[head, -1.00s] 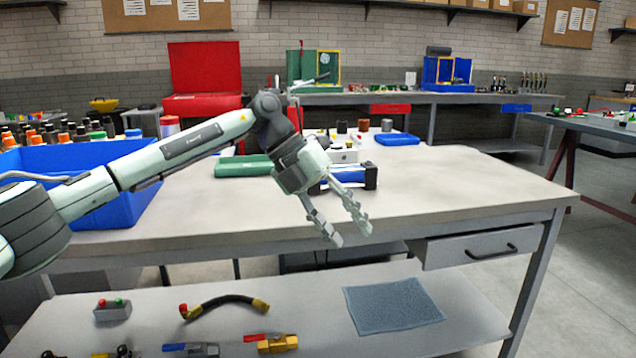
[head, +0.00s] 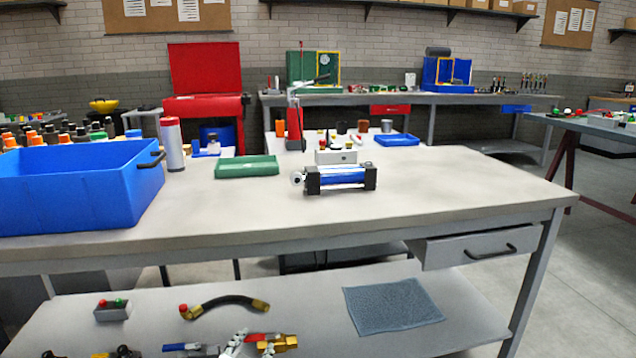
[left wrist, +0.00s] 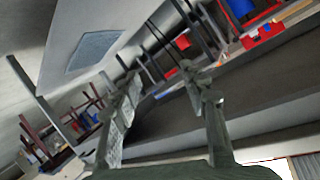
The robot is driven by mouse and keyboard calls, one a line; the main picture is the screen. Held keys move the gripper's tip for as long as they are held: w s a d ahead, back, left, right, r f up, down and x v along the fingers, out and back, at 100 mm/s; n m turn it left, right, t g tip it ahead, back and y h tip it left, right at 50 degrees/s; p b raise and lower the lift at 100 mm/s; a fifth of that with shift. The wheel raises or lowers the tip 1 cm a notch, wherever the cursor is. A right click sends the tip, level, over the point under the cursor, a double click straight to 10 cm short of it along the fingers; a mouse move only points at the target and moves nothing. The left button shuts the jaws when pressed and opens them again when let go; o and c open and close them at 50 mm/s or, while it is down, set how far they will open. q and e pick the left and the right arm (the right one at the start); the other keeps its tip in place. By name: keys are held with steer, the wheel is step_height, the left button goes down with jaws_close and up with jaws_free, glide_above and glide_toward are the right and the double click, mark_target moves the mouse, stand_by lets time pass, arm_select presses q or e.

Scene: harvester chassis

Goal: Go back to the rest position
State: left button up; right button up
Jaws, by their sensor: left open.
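My left gripper (head: 250,346) shows only by its pale fingertips at the bottom edge of the head view, in front of the lower shelf. Its arm is out of that view. In the left wrist view both fingers (left wrist: 163,88) stand apart with nothing between them, so it is open and empty. My right gripper is in neither view. A blue cylinder with black end blocks (head: 340,178) lies on the workbench (head: 450,190), clear of the gripper.
A blue crate (head: 75,190) stands at the bench's left, and a green tray (head: 247,167) lies near the middle. The lower shelf holds a grey-blue mat (head: 394,304), a hose (head: 222,303) and several fittings. The right part of the benchtop is clear.

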arm_select(q)
steer(key=s+a+f+n+g+y, duration=0.1)
steer(key=s+a+f+g, duration=0.2)
steer(key=s+f, duration=0.3)
steer(key=s+a+f+n+g+y, duration=0.1)
steer(key=s+a+f+g, duration=0.3)
steer(key=s, duration=1)
steer(key=s+a+f+n+g, duration=0.2)
steer(key=s+a+f, duration=0.4)
steer(key=s+f, duration=0.3)
steer(key=shift+s+a+f+n+g+y, duration=0.15)
steer(key=shift+s+f+n+g+y, duration=0.2)
steer(key=shift+s+g, duration=0.65)
